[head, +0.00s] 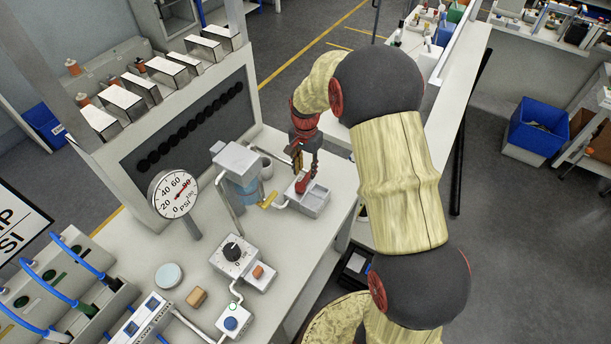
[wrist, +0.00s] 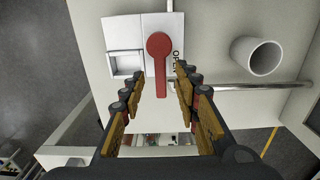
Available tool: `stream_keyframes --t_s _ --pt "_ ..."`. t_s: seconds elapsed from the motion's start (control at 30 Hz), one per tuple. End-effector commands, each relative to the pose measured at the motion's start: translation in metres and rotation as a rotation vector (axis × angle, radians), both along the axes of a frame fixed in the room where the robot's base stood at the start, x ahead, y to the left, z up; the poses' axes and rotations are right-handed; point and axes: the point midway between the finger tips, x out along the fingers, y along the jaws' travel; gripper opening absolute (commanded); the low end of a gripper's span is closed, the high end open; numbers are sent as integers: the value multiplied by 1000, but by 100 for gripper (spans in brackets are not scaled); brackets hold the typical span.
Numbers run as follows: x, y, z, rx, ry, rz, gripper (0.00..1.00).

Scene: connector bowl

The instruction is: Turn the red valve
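The red valve (wrist: 159,60) is a red lever with a round hub, mounted on a pale grey box (wrist: 125,34). In the wrist view its handle points down the picture, toward the space between my fingers. Lettering that seems to read "OPEN" is beside it on the right. My gripper (wrist: 160,84) is open, with one finger on each side of the handle's line. I cannot tell whether either finger touches it; gaps show on both sides. In the head view my gripper (head: 306,168) is over the box, and the red valve (head: 302,184) shows just below the fingers.
A white cup (wrist: 257,56) and a metal pipe (wrist: 262,87) are right of the valve in the wrist view. In the head view a pressure gauge (head: 176,194), a dial box (head: 235,250) and a grey unit (head: 238,161) stand left on the bench (head: 310,250).

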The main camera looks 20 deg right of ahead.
Motion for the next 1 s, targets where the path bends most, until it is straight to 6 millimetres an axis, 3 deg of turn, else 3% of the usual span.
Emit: stream_keyframes --t_s 0.23,0.63,1.0 --pt "0 0 -32 0 -1 1 32" --pt "1 0 -39 -1 -3 1 32" --pt "0 0 -39 -1 -3 1 11"
